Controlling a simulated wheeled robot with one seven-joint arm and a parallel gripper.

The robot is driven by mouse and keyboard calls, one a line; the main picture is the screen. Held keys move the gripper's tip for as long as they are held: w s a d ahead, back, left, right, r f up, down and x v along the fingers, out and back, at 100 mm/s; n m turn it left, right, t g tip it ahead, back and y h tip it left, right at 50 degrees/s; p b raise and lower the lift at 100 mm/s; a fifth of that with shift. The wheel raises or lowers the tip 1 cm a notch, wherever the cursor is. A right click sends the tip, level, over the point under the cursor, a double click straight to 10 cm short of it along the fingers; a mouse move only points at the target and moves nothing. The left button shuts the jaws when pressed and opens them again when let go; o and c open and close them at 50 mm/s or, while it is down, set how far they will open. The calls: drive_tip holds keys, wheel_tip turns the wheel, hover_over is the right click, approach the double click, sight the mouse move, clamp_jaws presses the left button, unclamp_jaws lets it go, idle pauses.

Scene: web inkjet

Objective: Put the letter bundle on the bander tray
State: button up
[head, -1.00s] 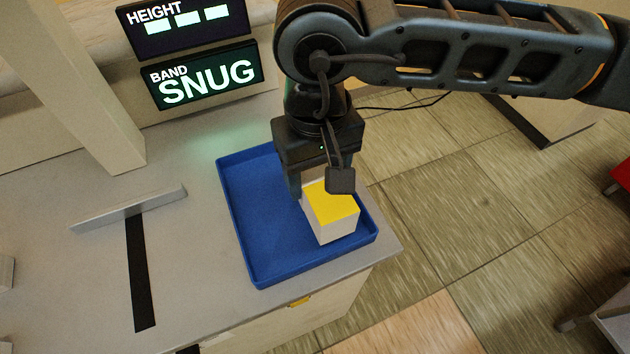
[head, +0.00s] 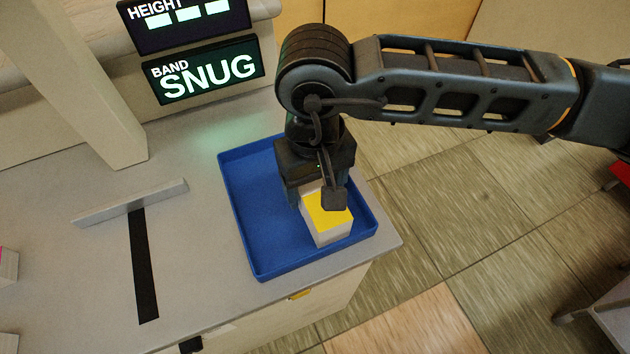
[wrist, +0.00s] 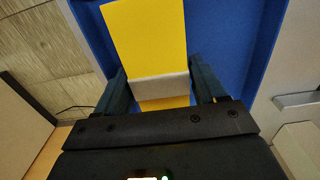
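The letter bundle (head: 328,222) is a block with a yellow top and pale sides. It is in or just above the right front part of the blue tray (head: 245,225); I cannot tell whether its underside touches the floor. My gripper (head: 312,198) points down over the tray with its fingers at the bundle's sides. In the wrist view the yellow bundle (wrist: 150,40), with a pale strip across it, lies between the two fingers (wrist: 160,88), which appear shut on it. The gripper hides the bundle's far end in the head view.
A sign reading BAND SNUG (head: 203,70) stands behind the tray, under a HEIGHT sign (head: 185,20). A pale post (head: 85,90), a low grey bar (head: 130,203) and a black strip (head: 143,270) are left of the tray. The counter's right edge is close to the tray.

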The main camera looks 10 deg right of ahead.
sight(314, 185)
drive_tip(key=o, duration=0.3)
wheel_tip(314, 185, up, 12)
drive_tip(key=b, duration=0.1)
drive_tip(key=shift+r, duration=0.2)
idle(0.4)
drive_tip(key=shift+s, duration=0.1)
